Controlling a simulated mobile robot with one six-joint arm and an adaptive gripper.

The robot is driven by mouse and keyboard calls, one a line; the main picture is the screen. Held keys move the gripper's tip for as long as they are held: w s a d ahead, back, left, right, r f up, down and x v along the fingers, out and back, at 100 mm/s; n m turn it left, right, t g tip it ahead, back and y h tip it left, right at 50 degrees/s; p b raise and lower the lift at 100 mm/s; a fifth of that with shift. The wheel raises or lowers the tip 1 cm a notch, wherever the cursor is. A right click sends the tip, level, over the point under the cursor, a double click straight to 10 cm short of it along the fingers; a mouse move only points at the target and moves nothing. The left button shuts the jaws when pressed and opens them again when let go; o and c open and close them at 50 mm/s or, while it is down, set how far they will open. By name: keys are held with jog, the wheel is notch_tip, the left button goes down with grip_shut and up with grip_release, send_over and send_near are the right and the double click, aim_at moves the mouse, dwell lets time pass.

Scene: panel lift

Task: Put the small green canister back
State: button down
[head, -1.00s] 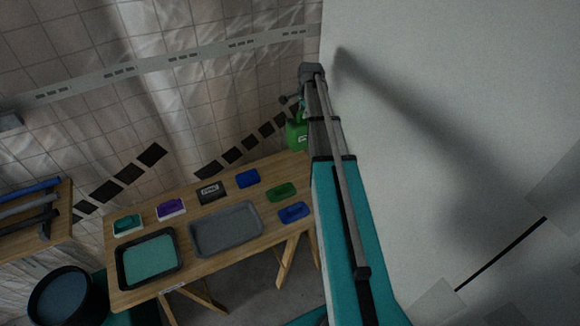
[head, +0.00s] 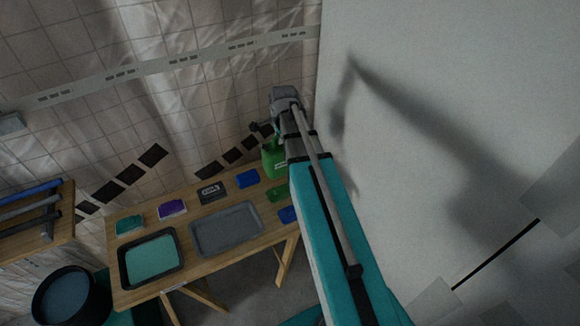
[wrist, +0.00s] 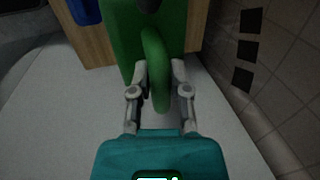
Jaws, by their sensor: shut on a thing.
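The small green canister (head: 271,161) shows in the head view just left of my arm, at the back right end of the wooden table (head: 262,240). In the wrist view the canister (wrist: 122,35) fills the upper middle, with its looped handle (wrist: 154,50) toward me and a dark cap at the top. My gripper (wrist: 157,80) is shut on the handle, one finger on each side. The canister's right side is hidden by my arm in the head view. I cannot tell whether its base touches the table.
On the table are a grey tray (head: 225,228), a teal-filled tray (head: 150,258) and several small boxes, including a blue one (head: 247,179). A green box (head: 276,194) lies close to my arm. A large pale panel (head: 430,60) stands at the right.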

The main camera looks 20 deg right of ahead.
jog(key=shift+w, duration=0.1)
jog(key=w+d+f+b, duration=0.8)
jog(key=w+f+b, duration=0.1)
jog(key=w, duration=0.1)
jog(key=shift+d, duration=0.3)
dwell(0.3)
dwell(0.4)
jog(key=shift+d+b+x, duration=0.15)
jog(key=shift+b+x, duration=0.85)
jog(key=shift+b, duration=0.05)
jog(key=shift+d+b+x, duration=0.1)
jog(key=shift+b+x, duration=0.9)
jog(key=shift+s+f, duration=0.1)
jog(key=shift+s, duration=0.05)
jog(key=c, duration=0.6)
grip_release()
